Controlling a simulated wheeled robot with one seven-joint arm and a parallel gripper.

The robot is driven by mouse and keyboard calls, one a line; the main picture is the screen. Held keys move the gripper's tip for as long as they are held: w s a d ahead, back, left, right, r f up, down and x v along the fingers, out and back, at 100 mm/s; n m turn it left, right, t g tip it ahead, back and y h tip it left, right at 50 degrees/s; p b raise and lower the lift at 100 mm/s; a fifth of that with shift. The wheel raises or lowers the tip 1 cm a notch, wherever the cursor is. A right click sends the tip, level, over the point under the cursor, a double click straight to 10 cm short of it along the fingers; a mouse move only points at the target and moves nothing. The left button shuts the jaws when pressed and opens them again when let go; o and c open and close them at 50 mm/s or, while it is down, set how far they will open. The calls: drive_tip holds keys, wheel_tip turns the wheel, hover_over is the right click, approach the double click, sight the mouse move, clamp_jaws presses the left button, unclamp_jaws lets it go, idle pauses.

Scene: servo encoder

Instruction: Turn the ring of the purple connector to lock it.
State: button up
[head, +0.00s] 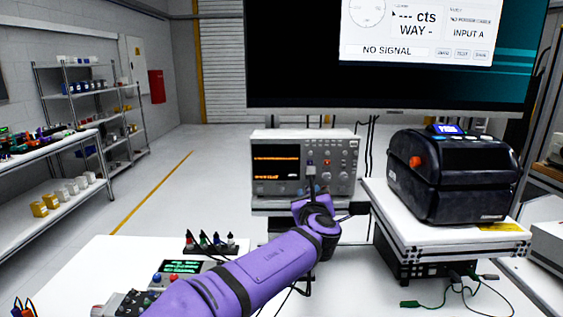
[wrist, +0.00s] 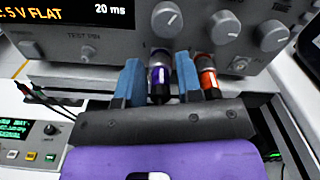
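The purple connector (wrist: 160,79) is plugged into the front of the grey instrument (head: 305,162), and its dark cable end points toward me. In the wrist view, my gripper (wrist: 161,72) has one blue finger on each side of the connector. The gaps beside the connector are very thin, so I cannot tell whether the fingers touch it. An orange connector (wrist: 207,76) sits just right of the right finger. In the head view, my purple arm reaches to the instrument and hides the connector.
Grey knobs (wrist: 166,20) stand close above the connectors. A black printer-like machine (head: 452,175) stands at right. The monitor (head: 415,48) reads "NO SIGNAL". A small rack of plugs (head: 210,243) and a control box (wrist: 28,140) are at left, with loose cables nearby.

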drive_tip(key=c, duration=0.5)
drive_tip(key=m, duration=0.5)
drive_tip(key=shift+m, duration=0.3)
drive_tip(key=o, duration=0.5)
